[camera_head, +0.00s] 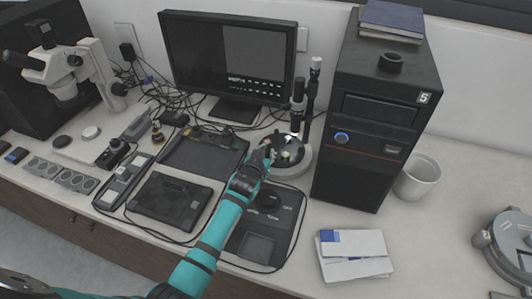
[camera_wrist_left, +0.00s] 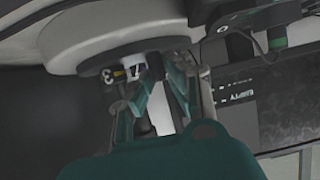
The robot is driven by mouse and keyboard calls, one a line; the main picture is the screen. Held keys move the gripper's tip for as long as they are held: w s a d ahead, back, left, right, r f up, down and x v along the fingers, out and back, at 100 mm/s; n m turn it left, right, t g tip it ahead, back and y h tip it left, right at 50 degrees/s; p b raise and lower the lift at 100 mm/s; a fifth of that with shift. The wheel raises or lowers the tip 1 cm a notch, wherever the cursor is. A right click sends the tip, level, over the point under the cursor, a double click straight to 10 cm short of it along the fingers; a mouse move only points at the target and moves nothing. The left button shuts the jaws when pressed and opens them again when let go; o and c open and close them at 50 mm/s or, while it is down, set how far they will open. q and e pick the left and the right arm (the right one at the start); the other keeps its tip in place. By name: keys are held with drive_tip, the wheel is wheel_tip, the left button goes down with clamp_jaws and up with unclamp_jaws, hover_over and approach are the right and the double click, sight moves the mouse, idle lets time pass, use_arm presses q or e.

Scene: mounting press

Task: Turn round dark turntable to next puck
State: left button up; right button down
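The dark round turntable (camera_head: 290,151) sits on a white round base (camera_head: 301,166) below an upright microscope-like column, with small light and coloured pucks on it. My left gripper (camera_head: 264,154) reaches its front left edge and hides part of it. In the left wrist view the dark turntable's edge (camera_wrist_left: 120,66) shows under the white round body, with small numbered marks. My left gripper's fingers (camera_wrist_left: 160,80) stand apart beside that edge. I cannot tell whether they touch it. My right gripper is in neither view.
A black computer tower (camera_head: 368,120) stands close right of the turntable. A monitor (camera_head: 228,60) is behind. A dark control box (camera_head: 266,222) lies under my left forearm. White papers (camera_head: 354,256) lie at front right. A white cup (camera_head: 417,176) stands beside the tower.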

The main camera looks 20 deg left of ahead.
use_arm(q)
drive_tip(key=o, duration=0.5)
drive_tip(key=shift+d, duration=0.1)
drive_tip(key=shift+c, duration=0.2)
drive_tip(key=v, duration=1.2)
drive_tip(key=shift+r, duration=0.1)
drive_tip(key=shift+c, duration=0.2)
